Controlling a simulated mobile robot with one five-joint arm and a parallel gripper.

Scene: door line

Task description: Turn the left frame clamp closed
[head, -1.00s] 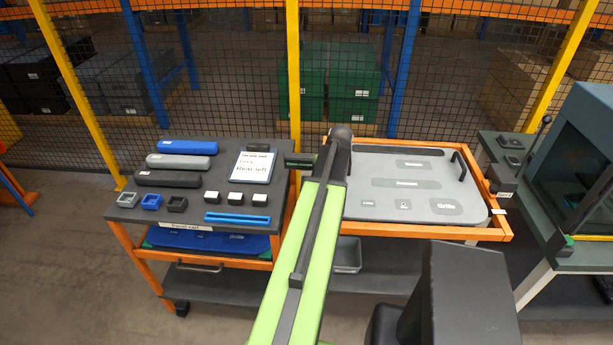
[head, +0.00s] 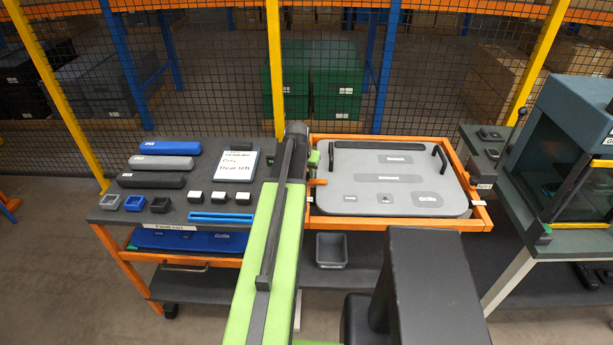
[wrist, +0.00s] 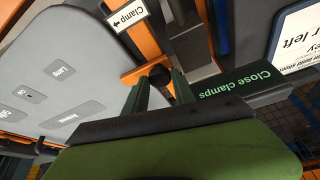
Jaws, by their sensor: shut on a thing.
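The left frame clamp has a dark round end (wrist: 158,74) on an orange bar in the wrist view, beside a white "Clamp" label with an arrow (wrist: 127,17). My gripper (wrist: 160,88) has its two green fingers on either side of that dark end, shut on it. In the head view my arm hides most of the gripper, and a bit of green (head: 314,158) shows right of the arm's end. An orange piece (head: 318,182) sticks out just below it, at the frame's left side. The grey panel (head: 340,207) lies in the orange frame (head: 350,224).
A dark block with a label (head: 482,166) sits on the frame's right side. The left cart (head: 110,217) carries coloured bars, small blocks and a note (head: 237,165). A dark "Close clamps" sign (wrist: 238,86) is close to the gripper. A teal cabinet (head: 565,120) stands right.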

